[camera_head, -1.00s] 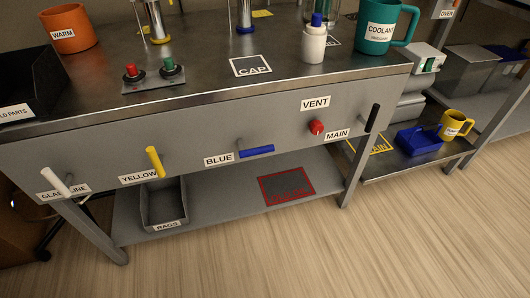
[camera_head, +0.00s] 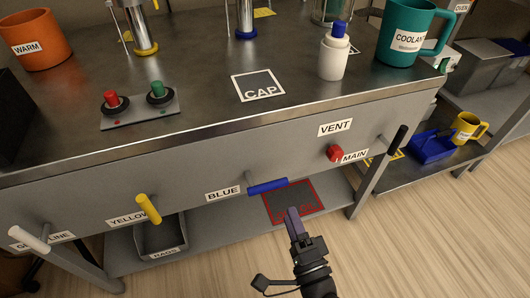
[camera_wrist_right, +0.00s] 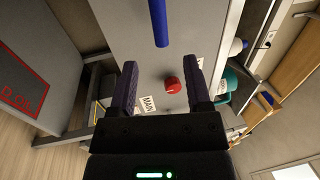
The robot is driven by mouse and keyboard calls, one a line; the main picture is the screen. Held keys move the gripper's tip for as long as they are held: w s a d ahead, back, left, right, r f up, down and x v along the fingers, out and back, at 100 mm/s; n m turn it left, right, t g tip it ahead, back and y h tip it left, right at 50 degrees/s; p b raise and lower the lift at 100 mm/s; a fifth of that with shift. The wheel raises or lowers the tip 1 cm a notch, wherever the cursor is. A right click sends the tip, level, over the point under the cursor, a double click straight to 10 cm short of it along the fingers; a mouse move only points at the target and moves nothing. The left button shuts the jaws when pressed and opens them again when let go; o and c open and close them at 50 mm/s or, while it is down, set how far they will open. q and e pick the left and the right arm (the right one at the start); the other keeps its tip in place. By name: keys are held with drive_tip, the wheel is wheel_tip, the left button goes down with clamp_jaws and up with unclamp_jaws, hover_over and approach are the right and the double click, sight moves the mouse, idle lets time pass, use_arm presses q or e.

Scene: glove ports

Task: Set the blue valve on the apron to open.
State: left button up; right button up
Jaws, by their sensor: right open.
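The blue valve (camera_head: 267,186) is a blue bar handle on the grey apron (camera_head: 200,162), right of the BLUE label (camera_head: 223,194). Its bar lies sideways, roughly along the apron, with its pivot at the left end. In the right wrist view the blue handle (camera_wrist_right: 158,22) shows at the top, beyond the fingertips and apart from them. My right gripper (camera_head: 293,212) is below and a little right of the handle in the head view. It is open and empty, with its two fingers (camera_wrist_right: 163,70) spread in the wrist view. My left gripper is not in view.
The red VENT knob (camera_head: 335,153) and black MAIN handle (camera_head: 396,140) are to the right on the apron. The yellow valve (camera_head: 148,209) and white gas handle (camera_head: 29,239) are to the left. A lower shelf (camera_head: 215,235) lies beneath the apron.

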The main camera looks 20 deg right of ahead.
sight(276, 182)
drive_tip(key=w+b, duration=0.1)
drive_tip(key=w, duration=0.2)
drive_tip(key=w+r, duration=0.1)
drive_tip(key=w, duration=0.2)
drive_tip(key=w+b, duration=0.1)
drive_tip(key=w, duration=0.2)
drive_tip(key=shift+a+r+b, duration=0.2)
drive_tip(key=shift+r+b, duration=0.05)
drive_tip(key=shift+b, duration=0.1)
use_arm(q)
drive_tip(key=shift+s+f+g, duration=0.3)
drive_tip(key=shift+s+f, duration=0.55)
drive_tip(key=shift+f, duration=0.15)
use_arm(e)
drive_tip(key=shift+w+r, duration=0.25)
drive_tip(key=shift+w, duration=0.35)
drive_tip(key=shift+c, duration=0.8)
drive_tip(key=c, duration=0.5)
clamp_jaws()
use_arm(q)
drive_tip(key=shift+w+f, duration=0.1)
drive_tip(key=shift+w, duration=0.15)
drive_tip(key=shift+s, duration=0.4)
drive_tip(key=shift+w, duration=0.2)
